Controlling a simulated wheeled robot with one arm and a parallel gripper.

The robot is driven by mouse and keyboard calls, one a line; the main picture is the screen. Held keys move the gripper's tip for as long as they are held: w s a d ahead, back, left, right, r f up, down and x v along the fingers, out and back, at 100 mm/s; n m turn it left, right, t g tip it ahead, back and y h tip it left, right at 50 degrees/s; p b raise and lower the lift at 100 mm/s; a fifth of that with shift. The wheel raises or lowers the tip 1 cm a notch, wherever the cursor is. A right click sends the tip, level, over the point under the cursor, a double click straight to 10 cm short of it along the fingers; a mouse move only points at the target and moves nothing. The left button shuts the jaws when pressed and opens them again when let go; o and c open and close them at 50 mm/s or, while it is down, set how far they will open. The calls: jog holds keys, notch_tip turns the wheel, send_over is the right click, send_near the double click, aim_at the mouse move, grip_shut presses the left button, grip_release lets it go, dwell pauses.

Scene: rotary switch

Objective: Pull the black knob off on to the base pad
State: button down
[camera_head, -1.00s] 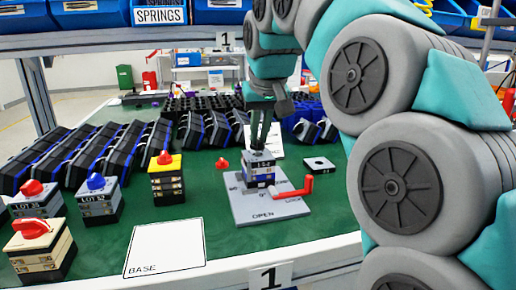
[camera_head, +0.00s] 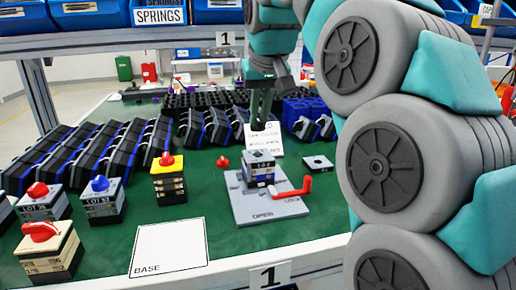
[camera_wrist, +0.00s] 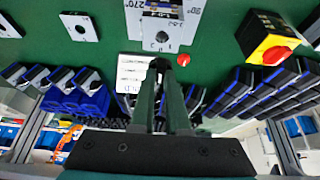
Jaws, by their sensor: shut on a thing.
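My gripper (camera_head: 260,108) points down above the grey switch block (camera_head: 259,162), with a gap between them. It is shut on the small dark knob (camera_wrist: 160,64), which shows at the fingertips in the wrist view; the fingers partly hide it. The switch block stands on a grey plate (camera_head: 270,209) marked OPEN, with a red handle (camera_head: 296,189) at its right. The white base pad (camera_head: 168,248), marked BASE, lies bare at the front of the green table.
Blocks with yellow-red (camera_head: 167,178), blue (camera_head: 102,200) and red (camera_head: 41,250) knobs stand at the left. Rows of black-blue bins fill the back.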

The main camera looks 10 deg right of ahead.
jog(key=shift+r+p, duration=0.35)
jog(key=shift+r, duration=0.9)
jog(key=shift+f, duration=0.1)
